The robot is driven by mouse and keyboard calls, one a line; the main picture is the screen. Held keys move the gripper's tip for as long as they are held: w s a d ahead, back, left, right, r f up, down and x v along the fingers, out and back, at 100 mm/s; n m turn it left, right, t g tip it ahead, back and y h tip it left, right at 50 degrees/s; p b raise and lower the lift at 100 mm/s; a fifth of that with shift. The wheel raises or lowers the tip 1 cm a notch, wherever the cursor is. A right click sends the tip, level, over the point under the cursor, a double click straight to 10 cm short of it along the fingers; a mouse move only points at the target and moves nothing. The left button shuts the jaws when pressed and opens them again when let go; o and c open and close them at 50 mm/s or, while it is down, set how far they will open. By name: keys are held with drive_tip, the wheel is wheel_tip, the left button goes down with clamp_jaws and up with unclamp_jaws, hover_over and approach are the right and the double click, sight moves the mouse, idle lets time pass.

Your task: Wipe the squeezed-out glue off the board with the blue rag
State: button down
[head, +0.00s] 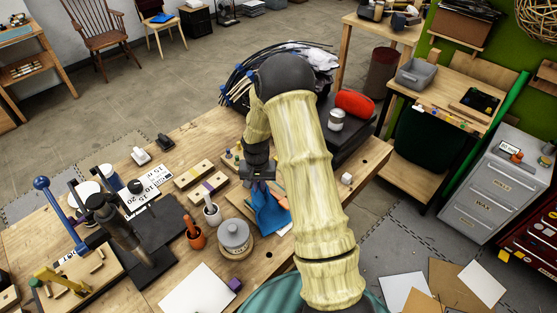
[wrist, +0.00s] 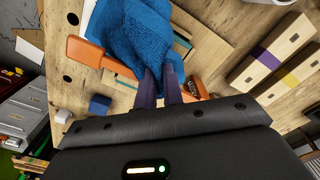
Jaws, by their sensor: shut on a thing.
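My gripper (head: 258,180) is shut on the blue rag (head: 271,215), which hangs from it over the workbench. In the wrist view the two dark fingers (wrist: 163,88) pinch the lower edge of the bunched rag (wrist: 140,32). A light wooden board (wrist: 203,48) lies under and beside the rag, with teal and brown strips showing at the rag's edge. The rag covers part of this board. I cannot make out any glue. Whether the rag touches the board is unclear.
An orange-handled tool (wrist: 84,51) lies beside the rag. Wooden blocks (head: 194,173) lie behind.

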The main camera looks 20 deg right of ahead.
drive_tip(key=d+r+m+p, duration=0.5)
drive_tip(key=d+m, duration=0.2)
drive_tip(key=m, duration=0.1)
drive_tip(key=shift+w+r+m, duration=0.25)
drive_tip(key=shift+w+m, duration=0.15)
drive_tip(key=shift+d+f, duration=0.15)
wheel_tip(320, 180, down, 5)
drive_tip(key=b, duration=0.3)
drive_tip(key=c, duration=0.6)
unclamp_jaws()
drive_tip(key=shift+b, duration=0.3)
drive_tip(key=shift+f+b, duration=1.45)
drive_tip(key=shift+f, duration=0.45)
